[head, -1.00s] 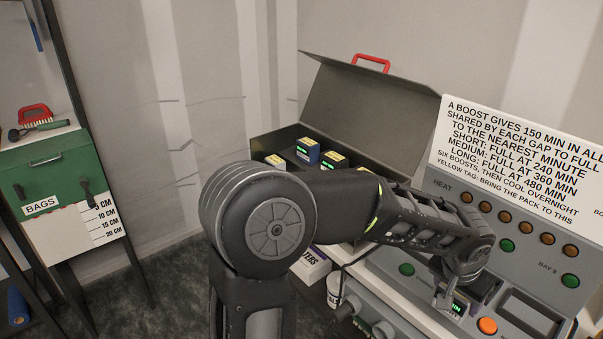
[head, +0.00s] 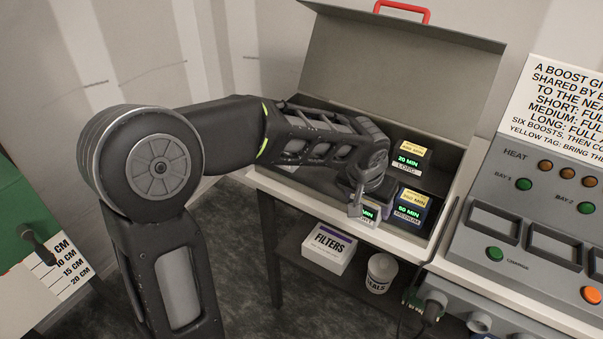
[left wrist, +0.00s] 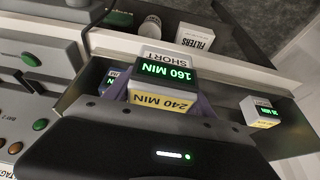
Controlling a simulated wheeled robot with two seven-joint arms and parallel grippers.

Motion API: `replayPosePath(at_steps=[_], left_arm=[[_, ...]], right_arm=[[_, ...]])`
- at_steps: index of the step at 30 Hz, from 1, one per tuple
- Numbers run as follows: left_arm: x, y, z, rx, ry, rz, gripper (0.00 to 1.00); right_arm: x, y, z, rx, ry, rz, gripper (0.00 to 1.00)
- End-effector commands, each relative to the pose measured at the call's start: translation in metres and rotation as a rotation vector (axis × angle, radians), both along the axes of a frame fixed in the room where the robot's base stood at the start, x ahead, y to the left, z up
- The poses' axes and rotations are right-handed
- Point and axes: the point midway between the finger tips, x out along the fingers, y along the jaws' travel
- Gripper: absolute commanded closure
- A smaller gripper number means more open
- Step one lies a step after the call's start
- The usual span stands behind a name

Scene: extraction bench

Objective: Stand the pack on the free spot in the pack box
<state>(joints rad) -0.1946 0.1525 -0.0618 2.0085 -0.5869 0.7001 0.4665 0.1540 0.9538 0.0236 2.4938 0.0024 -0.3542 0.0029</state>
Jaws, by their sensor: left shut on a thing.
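My left gripper (head: 357,205) is shut on a pack (head: 369,217), which also shows in the left wrist view (left wrist: 160,84). That pack reads SHORT, 160 MIN and has a yellow 240 MIN tag. It is upright at the front of the open pack box (head: 440,228); I cannot tell whether it touches the box floor. In the box, a dark LONG pack (head: 409,160) stands behind and right, and a blue MEDIUM pack (head: 409,208) stands to the right. The left wrist view shows another white pack (left wrist: 261,112); my arm hides it in the head view. My right gripper is not in view.
The box's raised lid (head: 400,70) with a red handle stands behind. The console (head: 510,200) with bays and lamps is right of the box. A FILTERS box (head: 328,250) and a SEALS tub (head: 381,272) are below the bench top.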

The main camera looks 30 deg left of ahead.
Motion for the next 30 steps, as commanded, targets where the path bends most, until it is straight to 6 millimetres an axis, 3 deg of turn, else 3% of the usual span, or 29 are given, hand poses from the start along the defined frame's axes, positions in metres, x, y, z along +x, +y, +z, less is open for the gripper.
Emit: replayPosePath(at_steps=[12, 16, 20, 30], left_arm=[[0.001, 0.000, 0.001, -0.001, -0.003, 0.000, 1.00], [0.001, 0.008, -0.001, -0.001, -0.003, 0.018, 1.00], [0.003, 0.035, -0.003, -0.003, -0.004, 0.071, 1.00], [-0.008, 0.130, 0.006, 0.001, -0.001, 0.183, 1.00]], right_arm=[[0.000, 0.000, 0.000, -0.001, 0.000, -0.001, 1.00], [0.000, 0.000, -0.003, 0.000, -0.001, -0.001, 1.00], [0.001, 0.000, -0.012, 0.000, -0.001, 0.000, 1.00], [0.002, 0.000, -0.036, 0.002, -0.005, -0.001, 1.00]])
